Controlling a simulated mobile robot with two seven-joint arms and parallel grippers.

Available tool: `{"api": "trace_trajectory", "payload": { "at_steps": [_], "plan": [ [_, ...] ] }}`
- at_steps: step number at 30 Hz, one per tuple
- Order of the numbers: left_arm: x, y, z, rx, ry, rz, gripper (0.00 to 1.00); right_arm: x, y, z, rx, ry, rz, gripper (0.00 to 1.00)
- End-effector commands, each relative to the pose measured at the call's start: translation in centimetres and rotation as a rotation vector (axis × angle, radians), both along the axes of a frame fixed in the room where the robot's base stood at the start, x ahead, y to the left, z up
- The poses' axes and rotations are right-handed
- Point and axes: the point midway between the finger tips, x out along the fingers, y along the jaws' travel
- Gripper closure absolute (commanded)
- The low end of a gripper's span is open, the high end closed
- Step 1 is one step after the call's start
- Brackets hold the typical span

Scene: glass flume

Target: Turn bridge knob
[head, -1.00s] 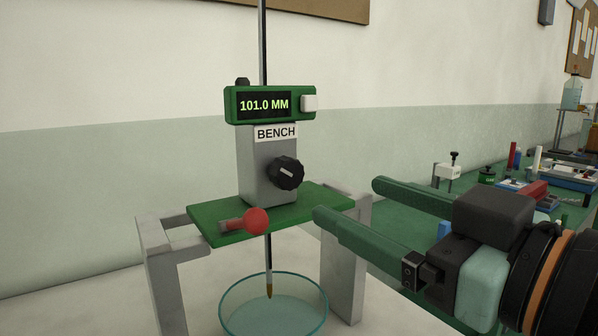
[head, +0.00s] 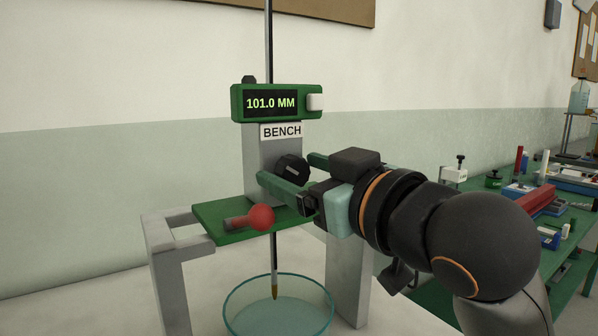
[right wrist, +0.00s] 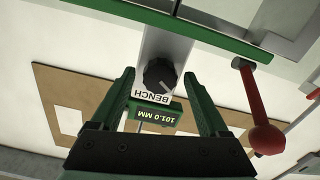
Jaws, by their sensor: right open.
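The black ridged knob (head: 292,169) is on the face of the grey block (head: 255,155) under the BENCH label. My right gripper (head: 287,172) is open, with one green finger to the left of the knob and the other to the right in the head view. In the right wrist view the knob (right wrist: 160,75) is in line with the gap between the fingers (right wrist: 160,90), just beyond their tips. I see no contact. The display (head: 271,103) above reads 101.0 MM. My left gripper is not in view.
A red ball-ended lever (head: 260,218) sticks out from the green bridge plate (head: 212,222), close below my right gripper. A glass bowl (head: 232,310) stands beneath a thin rod. A green table (head: 550,262) with several instruments is at the right.

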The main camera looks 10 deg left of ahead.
Motion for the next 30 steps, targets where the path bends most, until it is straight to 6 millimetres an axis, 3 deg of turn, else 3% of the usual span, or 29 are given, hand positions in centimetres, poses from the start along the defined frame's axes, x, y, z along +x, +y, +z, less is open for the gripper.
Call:
{"api": "trace_trajectory", "payload": {
  "at_steps": [7, 27, 30],
  "plan": [
    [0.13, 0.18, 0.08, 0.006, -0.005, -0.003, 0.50, 0.00, 0.04, 0.01, 0.000, 0.000, 0.000, 0.24],
    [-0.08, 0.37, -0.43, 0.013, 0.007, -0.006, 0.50, -0.04, 0.04, -0.02, 0.000, 0.000, 0.001, 0.99],
    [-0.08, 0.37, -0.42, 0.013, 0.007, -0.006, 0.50, -0.04, 0.04, -0.02, 0.000, 0.000, 0.002, 1.00]
  ]
}}
